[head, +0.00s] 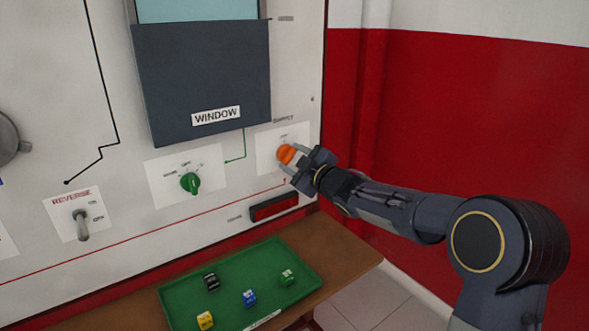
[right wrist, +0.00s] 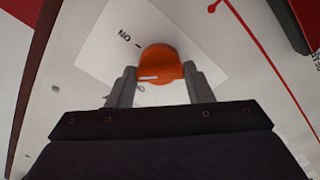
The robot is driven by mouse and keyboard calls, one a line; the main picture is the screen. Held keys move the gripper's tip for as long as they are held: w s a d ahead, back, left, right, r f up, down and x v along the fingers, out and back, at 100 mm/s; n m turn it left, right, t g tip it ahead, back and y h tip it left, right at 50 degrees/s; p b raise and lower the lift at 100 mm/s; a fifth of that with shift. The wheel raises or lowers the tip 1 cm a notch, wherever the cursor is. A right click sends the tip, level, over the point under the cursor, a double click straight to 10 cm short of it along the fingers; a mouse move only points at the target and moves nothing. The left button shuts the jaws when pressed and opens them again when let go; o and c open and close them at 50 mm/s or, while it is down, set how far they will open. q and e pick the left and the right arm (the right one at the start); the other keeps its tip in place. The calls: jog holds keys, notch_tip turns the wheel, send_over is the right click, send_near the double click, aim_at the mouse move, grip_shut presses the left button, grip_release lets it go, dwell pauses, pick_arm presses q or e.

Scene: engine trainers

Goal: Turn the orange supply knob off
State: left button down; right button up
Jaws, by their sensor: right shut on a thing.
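The orange supply knob (head: 286,153) sits on a white label plate at the right end of the upright panel. My right gripper (head: 289,159) reaches it from the right and is shut on it. In the right wrist view, the knob (right wrist: 160,60) lies between the two grey fingers of my gripper (right wrist: 159,72), one on each side. A pale pointer line shows on the knob's lower left. The word ON is readable on the plate beyond the knob; a smaller mark near the left finger is partly hidden. My left gripper is not in view.
A green knob (head: 190,183) and a REVERSE toggle switch (head: 81,226) are on the panel to the left. A dark red display (head: 274,207) is below the orange knob. A green tray (head: 185,292) with several small coloured blocks lies on the brown shelf (head: 345,262).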

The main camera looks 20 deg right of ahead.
jog(key=n+b, duration=0.2)
jog(key=n, duration=0.2)
jog(key=shift+f+n+b, duration=0.15)
jog(key=shift+n+b, duration=1.1)
jog(key=shift+n, duration=1.05)
jog(key=o, duration=1)
jog(key=v, duration=0.8)
